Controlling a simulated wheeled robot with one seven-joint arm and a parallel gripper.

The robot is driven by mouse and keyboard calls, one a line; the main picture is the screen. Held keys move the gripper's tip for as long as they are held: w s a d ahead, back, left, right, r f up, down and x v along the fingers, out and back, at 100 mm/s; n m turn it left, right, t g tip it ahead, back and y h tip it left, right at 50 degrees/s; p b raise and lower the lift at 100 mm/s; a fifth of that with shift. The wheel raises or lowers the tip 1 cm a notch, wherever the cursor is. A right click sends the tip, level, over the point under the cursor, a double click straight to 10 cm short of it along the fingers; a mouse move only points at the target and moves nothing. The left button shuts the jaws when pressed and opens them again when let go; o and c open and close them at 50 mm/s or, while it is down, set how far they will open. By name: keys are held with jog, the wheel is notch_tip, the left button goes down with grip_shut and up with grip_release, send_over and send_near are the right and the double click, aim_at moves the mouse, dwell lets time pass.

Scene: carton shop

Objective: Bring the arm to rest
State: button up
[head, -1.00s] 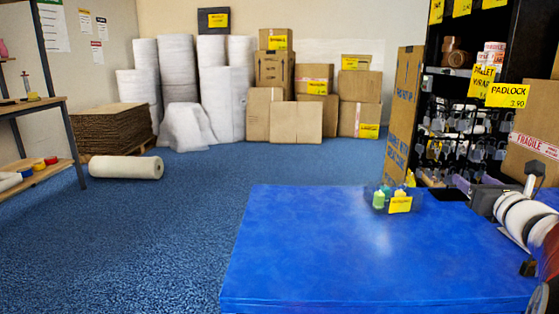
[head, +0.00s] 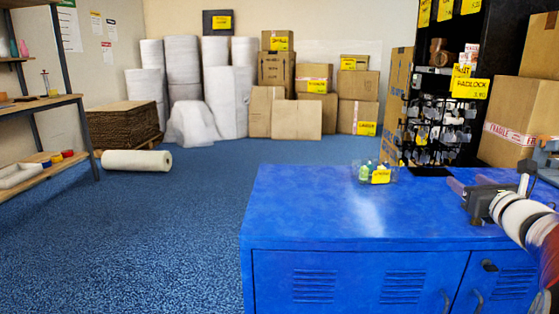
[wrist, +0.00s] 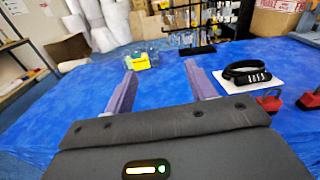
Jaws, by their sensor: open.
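My gripper (head: 468,184) is at the right of the head view, over the right part of the blue cabinet top (head: 300,200). In the wrist view my gripper (wrist: 160,72) shows two purple fingers spread apart with nothing between them. Blue surface shows between and beyond the fingers. My arm comes in from the right edge of the head view, and part of it lies outside the picture.
A clear bin (head: 376,173) with a yellow label stands at the cabinet's back. A black cable lock (wrist: 248,74) on a white card and red padlocks (wrist: 271,101) lie right of my fingers. A padlock rack (head: 435,125) stands behind.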

jog(key=s+a+f+n+g+y, duration=0.2)
jog(key=s+a+n+g, duration=0.1)
jog(key=a+n, duration=0.4)
jog(key=s+a+f+n+g+y, duration=0.25)
jog(key=a+n, duration=0.25)
jog(key=a, duration=0.5)
jog(key=s+a+f+n+g+y, duration=0.2)
jog(key=s+a+f+n, duration=0.15)
jog(key=a+n, duration=0.35)
jog(key=s+a+f+n+g+h, duration=0.1)
jog(key=s+f+n+g+h, duration=0.1)
jog(key=s+n, duration=0.6)
jog(key=s+a+f+n+g+h, duration=0.2)
jog(key=s+f+n+h, duration=0.2)
jog(key=s+f+n, duration=0.3)
jog(key=shift+s+n+g, duration=0.35)
jog(key=shift+s+n, duration=0.45)
jog(key=shift+s, duration=0.45)
